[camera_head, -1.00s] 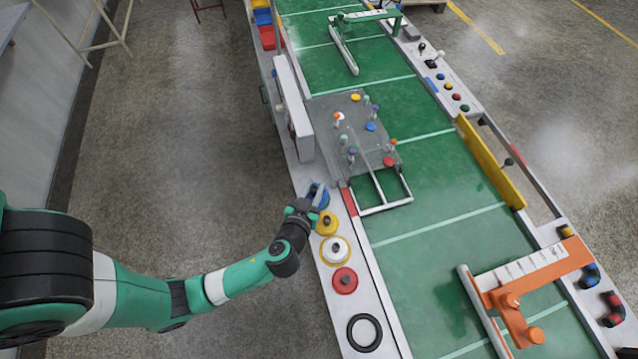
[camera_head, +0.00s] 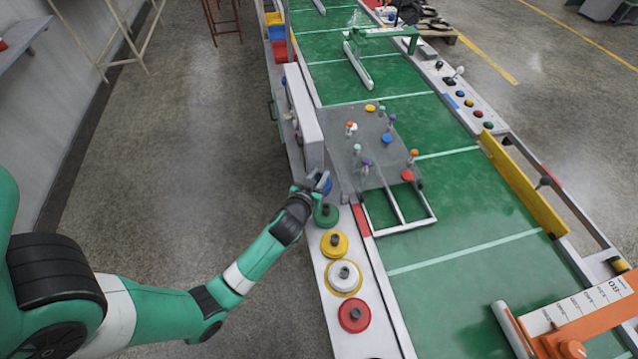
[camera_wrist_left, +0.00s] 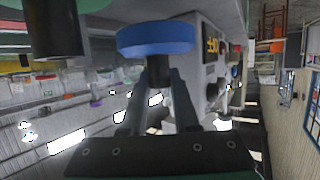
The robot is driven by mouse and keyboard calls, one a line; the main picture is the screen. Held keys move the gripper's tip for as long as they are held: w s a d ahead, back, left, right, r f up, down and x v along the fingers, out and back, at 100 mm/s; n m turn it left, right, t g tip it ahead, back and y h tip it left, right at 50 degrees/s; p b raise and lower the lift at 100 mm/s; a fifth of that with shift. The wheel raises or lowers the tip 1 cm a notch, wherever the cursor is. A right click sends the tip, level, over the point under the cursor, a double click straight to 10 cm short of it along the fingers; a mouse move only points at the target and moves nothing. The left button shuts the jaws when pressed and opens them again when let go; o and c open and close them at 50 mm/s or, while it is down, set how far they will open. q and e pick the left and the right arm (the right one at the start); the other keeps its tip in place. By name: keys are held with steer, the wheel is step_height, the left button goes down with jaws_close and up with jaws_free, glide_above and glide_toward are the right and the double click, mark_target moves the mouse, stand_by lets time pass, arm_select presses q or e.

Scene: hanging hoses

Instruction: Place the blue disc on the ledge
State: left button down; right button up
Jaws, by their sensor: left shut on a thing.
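My left gripper (camera_head: 318,184) is shut on the black knob of the blue disc (camera_head: 326,186). The gripper partly covers the disc in the head view. In the left wrist view, the blue disc (camera_wrist_left: 155,38) is seen edge-on, with its knob (camera_wrist_left: 158,70) between the two fingers. The pale ledge (camera_head: 378,335) runs along the left side of the green belt, and the disc is over its far part, just beyond the green disc (camera_head: 326,215). I cannot tell whether the blue disc touches the ledge. My right gripper is not in view.
A yellow disc (camera_head: 334,243), a white disc (camera_head: 344,277) and a red disc (camera_head: 354,314) lie in a row on the ledge. A tall pale box (camera_head: 304,115) stands just beyond the gripper. A grey board (camera_head: 345,165) with coloured pegs lies to the right.

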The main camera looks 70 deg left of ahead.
arm_select(q)
steer(key=shift+f+b, duration=0.75)
steer(key=shift+f, duration=0.85)
steer(key=shift+a, duration=0.1)
steer(key=shift+f, duration=0.2)
steer(key=c, duration=0.7)
jaws_free()
steer(key=shift+o, duration=0.2)
steer(key=shift+r, duration=0.1)
steer(key=shift+r, duration=0.25)
steer(key=p+v, duration=0.2)
steer(key=v, duration=1)
steer(key=shift+f+p, duration=0.15)
steer(key=shift+p, duration=0.2)
